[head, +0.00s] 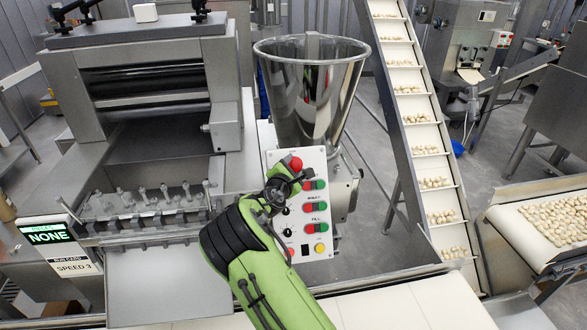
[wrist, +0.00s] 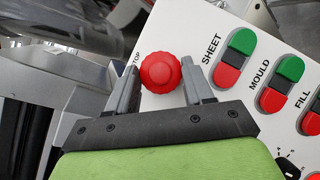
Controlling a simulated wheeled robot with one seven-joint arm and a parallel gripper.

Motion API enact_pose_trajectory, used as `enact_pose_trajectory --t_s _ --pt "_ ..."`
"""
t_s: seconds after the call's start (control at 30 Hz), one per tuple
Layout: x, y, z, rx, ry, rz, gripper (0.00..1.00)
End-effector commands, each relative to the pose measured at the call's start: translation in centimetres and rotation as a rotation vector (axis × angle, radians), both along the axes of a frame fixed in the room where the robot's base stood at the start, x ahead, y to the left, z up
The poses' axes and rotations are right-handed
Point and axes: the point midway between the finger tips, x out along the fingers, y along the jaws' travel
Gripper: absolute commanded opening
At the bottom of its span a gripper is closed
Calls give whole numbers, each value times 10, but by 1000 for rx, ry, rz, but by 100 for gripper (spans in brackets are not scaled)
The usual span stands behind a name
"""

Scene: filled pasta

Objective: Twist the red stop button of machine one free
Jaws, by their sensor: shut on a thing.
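The red stop button (head: 295,163) is at the top of the white control panel (head: 314,158) of the machine with the steel hopper. In the wrist view the round, ribbed red button (wrist: 160,72) sits between my two grey fingers, beside the word STOP. My gripper (wrist: 159,75) is shut on the button, one finger on each side. In the head view my gripper (head: 290,172) reaches the panel from below and covers part of its left side. The button's base and the exact finger contact are hard to see.
Green and red switch pairs marked SHEET (wrist: 235,58), MOULD (wrist: 281,84) and FILL (wrist: 314,112) lie close to the right of my fingers. The hopper (head: 312,90) stands behind the panel. An inclined conveyor (head: 408,103) is to the right. A display (head: 47,235) at left reads NONE.

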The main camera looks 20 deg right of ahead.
Motion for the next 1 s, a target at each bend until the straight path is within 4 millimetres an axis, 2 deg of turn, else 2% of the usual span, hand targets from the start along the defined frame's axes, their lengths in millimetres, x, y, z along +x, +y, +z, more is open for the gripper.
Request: enact_pose_trajectory --t_s 0.53,0.57,0.7,1.0 --pt "1 0 0 23 -6 -13 21" --pt "1 0 1 23 -6 -13 55" --pt "1 0 0 23 -6 -13 76" --pt "-1 1 0 23 -5 -13 78"
